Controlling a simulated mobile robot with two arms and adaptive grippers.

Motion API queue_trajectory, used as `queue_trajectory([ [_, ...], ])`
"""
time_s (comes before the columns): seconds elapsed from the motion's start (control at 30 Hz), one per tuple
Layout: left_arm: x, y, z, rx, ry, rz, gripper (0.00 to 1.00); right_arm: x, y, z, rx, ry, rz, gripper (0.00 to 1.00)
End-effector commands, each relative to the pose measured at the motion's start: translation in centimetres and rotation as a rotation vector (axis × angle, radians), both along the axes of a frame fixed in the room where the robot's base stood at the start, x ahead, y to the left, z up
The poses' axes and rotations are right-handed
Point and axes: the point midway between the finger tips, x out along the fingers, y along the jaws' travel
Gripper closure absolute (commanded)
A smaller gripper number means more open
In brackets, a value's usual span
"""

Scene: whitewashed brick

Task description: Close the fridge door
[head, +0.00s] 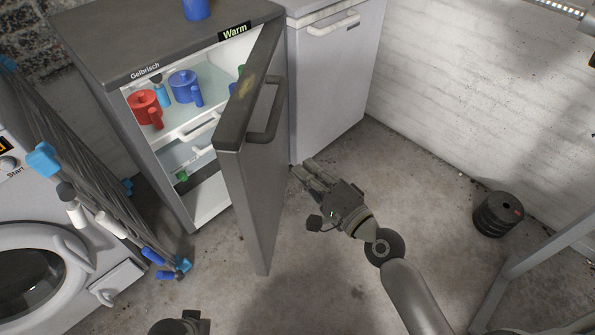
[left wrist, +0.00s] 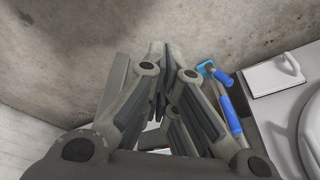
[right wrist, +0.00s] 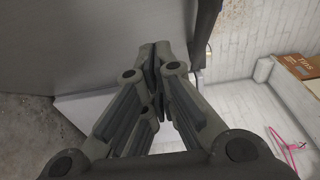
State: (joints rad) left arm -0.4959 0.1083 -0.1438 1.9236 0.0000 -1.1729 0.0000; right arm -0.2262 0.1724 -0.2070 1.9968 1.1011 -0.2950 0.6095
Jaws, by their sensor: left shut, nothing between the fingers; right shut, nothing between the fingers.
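The grey fridge (head: 110,50) stands against the back wall at upper left in the head view. Its door (head: 248,185) stands wide open, swung out toward me, with a dark bar handle (head: 275,110) on its right-facing outer side. My right gripper (head: 308,172) is shut and empty, to the right of the door on its outer side, apart from it in the picture. Its closed fingers also show in the right wrist view (right wrist: 157,75). My left gripper is shut and empty in the left wrist view (left wrist: 157,90); only a piece of that arm shows at the head view's bottom edge.
Red (head: 145,105) and blue (head: 184,85) mugs stand inside the fridge. A white cabinet (head: 330,90) stands right of it. A folded drying rack (head: 80,150) and a washing machine (head: 40,260) are at left. A black weight stack (head: 497,214) sits on the floor at right.

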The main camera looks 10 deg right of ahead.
Motion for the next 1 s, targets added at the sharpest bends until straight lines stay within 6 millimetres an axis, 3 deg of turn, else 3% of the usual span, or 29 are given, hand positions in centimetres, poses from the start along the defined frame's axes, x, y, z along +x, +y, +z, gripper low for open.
queue_trajectory([
  [0.37,-0.1,0.0,-0.5,0.000,0.002,-0.001,1.00,6.7,3.8,0.1,0.002,-0.002,0.000,1.00],
  [0.63,-0.2,0.0,-0.9,0.000,0.006,-0.001,1.00,7.4,6.9,0.0,0.002,0.000,-0.001,1.00],
  [1.0,-0.2,0.0,-0.9,0.000,0.005,-0.001,1.00,7.6,7.4,0.0,0.000,-0.001,-0.001,1.00],
])
